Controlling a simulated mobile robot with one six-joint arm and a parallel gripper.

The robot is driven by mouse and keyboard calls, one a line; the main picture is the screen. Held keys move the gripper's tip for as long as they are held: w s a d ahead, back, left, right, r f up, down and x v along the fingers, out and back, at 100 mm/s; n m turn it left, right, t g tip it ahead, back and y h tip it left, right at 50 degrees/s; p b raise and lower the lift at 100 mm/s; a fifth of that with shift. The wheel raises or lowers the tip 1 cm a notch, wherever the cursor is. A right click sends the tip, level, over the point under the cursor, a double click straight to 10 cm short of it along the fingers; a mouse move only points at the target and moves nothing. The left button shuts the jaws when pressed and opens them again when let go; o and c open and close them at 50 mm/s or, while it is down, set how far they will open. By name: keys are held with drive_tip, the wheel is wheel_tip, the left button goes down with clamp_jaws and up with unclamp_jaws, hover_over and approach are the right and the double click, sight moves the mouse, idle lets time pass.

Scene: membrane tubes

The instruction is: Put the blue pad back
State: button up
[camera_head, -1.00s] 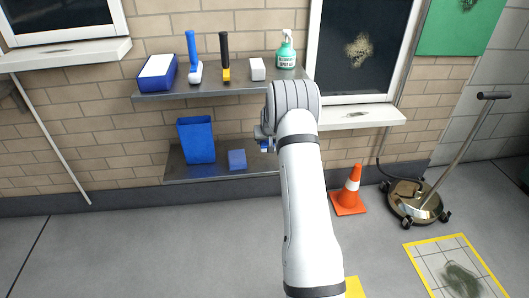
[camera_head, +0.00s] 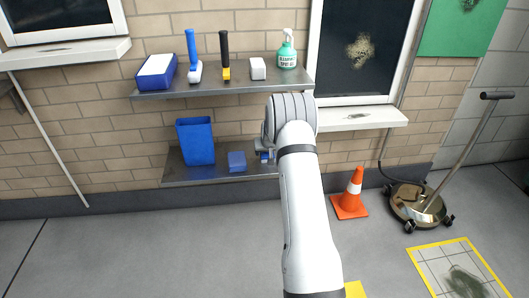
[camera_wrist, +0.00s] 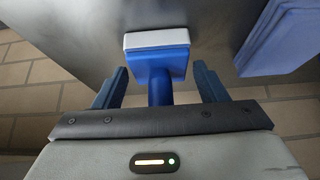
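A blue pad with a white face and a blue handle (camera_wrist: 158,62) shows in the wrist view, its white end against or close to the grey shelf surface; I cannot tell whether it touches. My gripper (camera_wrist: 161,85) is open around the handle, with a gap between the handle and the finger on each side. In the head view my gripper (camera_head: 263,147) is at the right part of the lower shelf, largely hidden by my arm. A small blue part of the pad (camera_head: 265,156) shows beside my wrist.
The lower shelf (camera_head: 205,174) also holds a blue bin (camera_head: 196,141) and a blue block (camera_head: 237,161). The upper shelf (camera_head: 205,88) above carries several cleaning items, including a spray bottle (camera_head: 287,50). An orange cone (camera_head: 350,194) stands on the floor at right.

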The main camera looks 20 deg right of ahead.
drive_tip(key=shift+o, duration=0.8)
drive_tip(key=shift+r, duration=0.3)
drive_tip(key=s+a+f+p+v, duration=0.1)
drive_tip(key=a+p+v, duration=0.1)
drive_tip(key=v, duration=0.8)
drive_tip(key=a+f+p+v, duration=0.1)
drive_tip(key=a+p+v, duration=0.15)
drive_tip(key=v, duration=0.85)
drive_tip(key=s+a+r+n+g, duration=0.1)
drive_tip(key=s+a, duration=0.4)
drive_tip(key=s, duration=0.6)
drive_tip(key=s+a+r+n+g+y, duration=0.1)
drive_tip(key=s+a+r, duration=0.3)
drive_tip(key=s, duration=0.8)
drive_tip(key=s+a+r+n+g, duration=0.1)
drive_tip(key=s+a+r+g, duration=0.2)
drive_tip(key=s+a, duration=0.4)
drive_tip(key=s, duration=0.4)
drive_tip(key=shift+s+y+b, duration=0.4)
